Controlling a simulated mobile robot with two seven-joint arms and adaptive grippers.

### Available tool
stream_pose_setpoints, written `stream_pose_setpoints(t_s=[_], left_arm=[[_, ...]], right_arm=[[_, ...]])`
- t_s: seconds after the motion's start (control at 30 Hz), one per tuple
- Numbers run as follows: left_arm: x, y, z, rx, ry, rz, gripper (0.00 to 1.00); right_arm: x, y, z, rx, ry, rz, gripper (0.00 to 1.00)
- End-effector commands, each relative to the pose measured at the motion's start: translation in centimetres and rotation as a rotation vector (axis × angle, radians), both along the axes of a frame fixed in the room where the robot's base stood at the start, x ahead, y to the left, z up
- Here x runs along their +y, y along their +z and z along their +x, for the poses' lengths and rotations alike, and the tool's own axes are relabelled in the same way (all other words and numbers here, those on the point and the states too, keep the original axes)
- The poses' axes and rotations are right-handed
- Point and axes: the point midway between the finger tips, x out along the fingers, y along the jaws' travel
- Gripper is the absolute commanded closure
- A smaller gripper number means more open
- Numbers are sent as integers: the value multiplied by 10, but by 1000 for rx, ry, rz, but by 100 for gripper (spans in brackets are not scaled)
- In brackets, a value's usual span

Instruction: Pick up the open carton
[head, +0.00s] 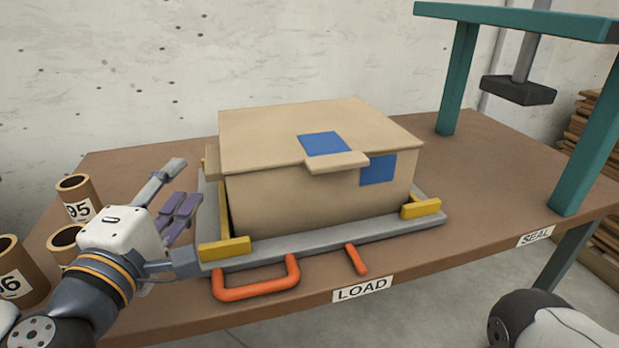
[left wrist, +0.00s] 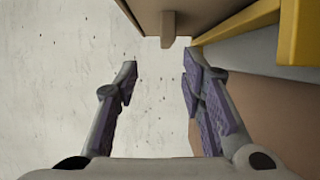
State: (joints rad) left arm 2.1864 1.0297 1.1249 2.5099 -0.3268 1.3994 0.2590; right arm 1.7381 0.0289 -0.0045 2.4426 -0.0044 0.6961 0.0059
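The carton (head: 290,195) is a tan cardboard box in the middle of the table. Its top looks covered by a flat panel, with a front tab and blue patches on the top and front. It sits in a grey tray frame (head: 330,240) with yellow corner guides. My left gripper (head: 178,190) is left of the carton, open and empty, apart from it. In the left wrist view its two purple-padded fingers (left wrist: 160,70) are spread, with a carton tab (left wrist: 168,28) just beyond the tips. My right gripper is out of view.
Several brown tubes (head: 75,190) stand left, close to my left arm. An orange handle (head: 255,278) and orange bar (head: 356,259) are at the front by the LOAD label (head: 362,288). A teal frame with a dark press plate (head: 518,91) stands right; the table between is clear.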

Motion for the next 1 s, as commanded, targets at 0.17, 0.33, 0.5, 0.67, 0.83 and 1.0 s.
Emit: stream_pose_setpoints(t_s=[0.17, 0.33, 0.5, 0.67, 0.83, 1.0], left_arm=[[-4, -2, 37, 2, 0, 2, 63], [-5, -4, 59, 3, 1, 2, 63], [-6, -7, 90, 2, 0, 3, 63], [-7, -6, 98, 2, -2, 2, 63], [-7, -7, 98, 2, -2, 2, 72], [-7, -7, 98, 2, -2, 2, 100]], right_arm=[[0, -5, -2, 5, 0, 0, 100], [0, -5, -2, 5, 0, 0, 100], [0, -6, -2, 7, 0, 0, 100], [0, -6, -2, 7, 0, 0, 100], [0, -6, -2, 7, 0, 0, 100], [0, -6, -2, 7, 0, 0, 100]])
